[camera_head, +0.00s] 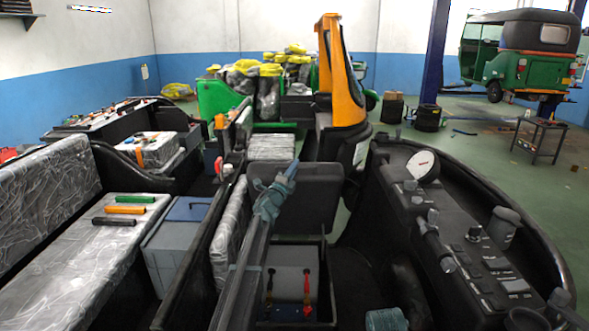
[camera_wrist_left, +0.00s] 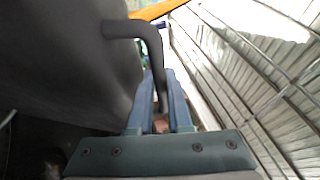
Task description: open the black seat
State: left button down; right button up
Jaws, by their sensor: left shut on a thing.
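The black seat (camera_head: 318,192) is tilted up, and the compartment (camera_head: 328,268) below it is uncovered. A grey battery (camera_head: 290,283) with red and dark cable ends sits inside. My left gripper (camera_head: 288,174) is at the seat's upper left edge, shut on its handle. In the left wrist view, the bent black handle (camera_wrist_left: 150,33) runs down between the fingers of my left gripper (camera_wrist_left: 160,98). The dark seat surface (camera_wrist_left: 60,65) fills the left of that view. The handle is mostly hidden by the gripper in the head view.
A plastic-wrapped seat back (camera_head: 232,232) stands close left of my left arm. A dashboard panel (camera_head: 465,250) with knobs is at the right. An orange-and-black upright body part (camera_head: 343,75) stands behind the seat. Coloured grips lie on the wrapped seat (camera_head: 75,255) at left.

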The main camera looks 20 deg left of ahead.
pick_arm(q)
jog(key=shift+s, duration=0.1)
dwell(0.3)
jog(key=s+d+f+b, duration=0.1)
jog(key=s+f+b, duration=0.2)
jog(key=s, duration=0.2)
jog(key=shift+s+d, duration=0.25)
jog(key=shift+d, duration=0.1)
jog(key=shift+f, duration=0.1)
jog(key=c, duration=1.1)
grip_release()
jog(key=b+v, duration=0.3)
jog(key=v, duration=1.1)
jog(key=shift+b, duration=0.35)
jog(key=shift+w, duration=0.1)
